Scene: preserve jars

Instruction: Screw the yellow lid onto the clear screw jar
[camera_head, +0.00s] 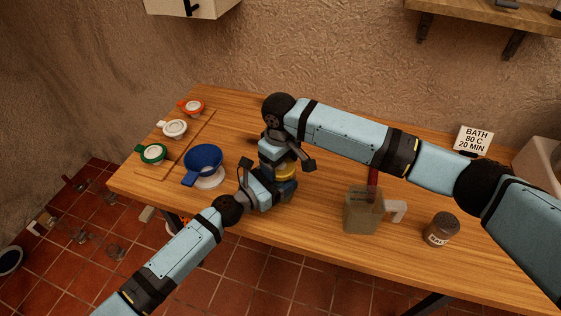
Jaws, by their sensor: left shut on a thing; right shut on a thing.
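The yellow lid (287,171) shows as a small strip near the middle of the table. My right gripper (286,162) reaches down over it from above and is shut on it. My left gripper (284,188) comes in low from the left and is shut just below the lid, around what appears to be the clear screw jar. The jar itself is almost wholly hidden by the two grippers. I cannot tell how the lid sits on the jar's rim.
A blue funnel (204,157) stands left of the grippers. Green (152,153), white (174,128) and orange-rimmed (192,107) lidded pieces lie farther left. A murky jug (362,212) and a labelled dark-lidded jar (440,230) stand right. A sign (474,139) stands behind.

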